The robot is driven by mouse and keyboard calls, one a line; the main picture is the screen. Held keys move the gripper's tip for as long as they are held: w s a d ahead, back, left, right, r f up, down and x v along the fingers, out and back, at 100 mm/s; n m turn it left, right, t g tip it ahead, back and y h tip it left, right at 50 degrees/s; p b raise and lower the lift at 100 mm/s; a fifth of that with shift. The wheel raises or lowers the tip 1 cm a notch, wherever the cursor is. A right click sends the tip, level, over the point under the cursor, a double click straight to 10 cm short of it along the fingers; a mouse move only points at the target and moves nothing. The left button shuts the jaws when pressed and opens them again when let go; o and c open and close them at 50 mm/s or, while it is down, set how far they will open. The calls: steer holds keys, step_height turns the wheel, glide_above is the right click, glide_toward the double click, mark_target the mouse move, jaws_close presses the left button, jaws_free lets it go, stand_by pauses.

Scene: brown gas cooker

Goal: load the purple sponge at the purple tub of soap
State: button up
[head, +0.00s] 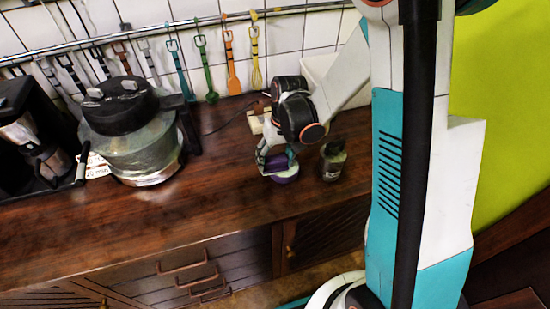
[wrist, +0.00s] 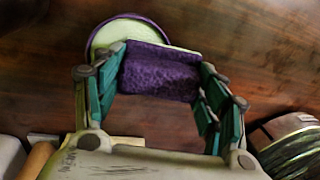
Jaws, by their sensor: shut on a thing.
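My gripper (wrist: 160,85) is shut on the purple sponge (wrist: 160,73), which sits between the two finger pads in the wrist view. The purple tub of soap (wrist: 105,30) shows its purple rim and pale green content just beyond the sponge. The sponge overlaps the tub's near side in the wrist view; I cannot tell whether they touch. In the head view my gripper (head: 272,158) is low over the counter, and the tub (head: 286,177) stands below and beside it. The sponge (head: 277,161) is partly hidden by the fingers there.
A small dark bottle (head: 333,162) stands just right of the tub on the wooden counter (head: 215,190). A large glass pot with a black lid (head: 135,135) is to the left. Utensils hang from a rail behind. The counter between pot and tub is clear.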

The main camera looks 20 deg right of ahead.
mark_target(275, 158)
steer(key=shift+r+p, duration=2.05)
steer(key=shift+r, duration=1.45)
steer(key=shift+f, duration=0.1)
